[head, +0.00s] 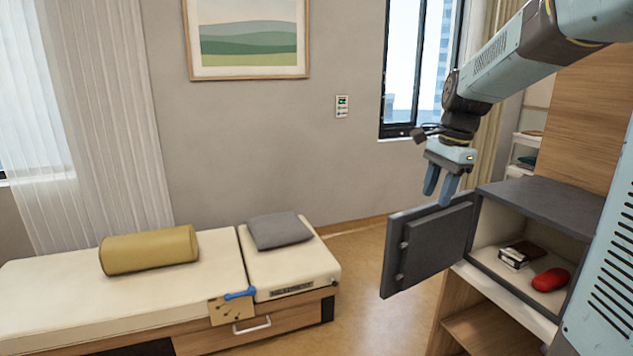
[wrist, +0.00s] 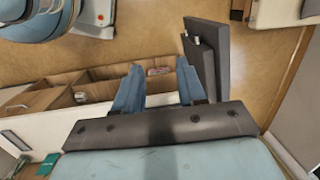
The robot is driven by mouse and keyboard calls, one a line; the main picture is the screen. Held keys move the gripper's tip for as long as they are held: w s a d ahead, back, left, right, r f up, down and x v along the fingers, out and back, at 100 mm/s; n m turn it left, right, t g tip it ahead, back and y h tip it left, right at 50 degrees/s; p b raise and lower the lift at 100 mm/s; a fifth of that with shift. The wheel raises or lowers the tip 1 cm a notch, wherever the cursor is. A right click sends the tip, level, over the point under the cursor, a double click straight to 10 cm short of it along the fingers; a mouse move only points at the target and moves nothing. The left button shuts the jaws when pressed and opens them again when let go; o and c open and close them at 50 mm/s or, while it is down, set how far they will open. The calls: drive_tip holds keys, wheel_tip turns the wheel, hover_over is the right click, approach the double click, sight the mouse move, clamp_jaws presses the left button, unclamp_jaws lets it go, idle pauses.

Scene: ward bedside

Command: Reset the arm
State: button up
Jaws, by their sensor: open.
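My gripper (head: 440,187) hangs at the end of my arm, fingers pointing down, in the upper right of the head view. Its two blue fingers are apart with nothing between them; they also show in the wrist view (wrist: 157,88). The gripper is in the air near the top of the open grey safe door (head: 427,249), with no visible contact. The door also shows in the wrist view (wrist: 211,62), just right of the fingers.
A bed (head: 60,300) with a yellow bolster (head: 150,250) and grey pillow (head: 279,231) is at left. Floor (head: 365,270) between bed and safe is clear.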

drive_tip(key=s+a+n+t, duration=0.1)
drive_tip(key=s+n+t, duration=0.1)
drive_tip(key=s+n, duration=0.4)
drive_tip(key=s+a+n+t+h, duration=0.1)
drive_tip(key=s+n, duration=0.6)
drive_tip(key=s, duration=0.8)
drive_tip(key=shift+s+a+t, duration=0.4)
drive_tip(key=shift+a+t, duration=0.15)
drive_tip(key=shift+t, duration=0.45)
drive_tip(key=shift+a, duration=0.1)
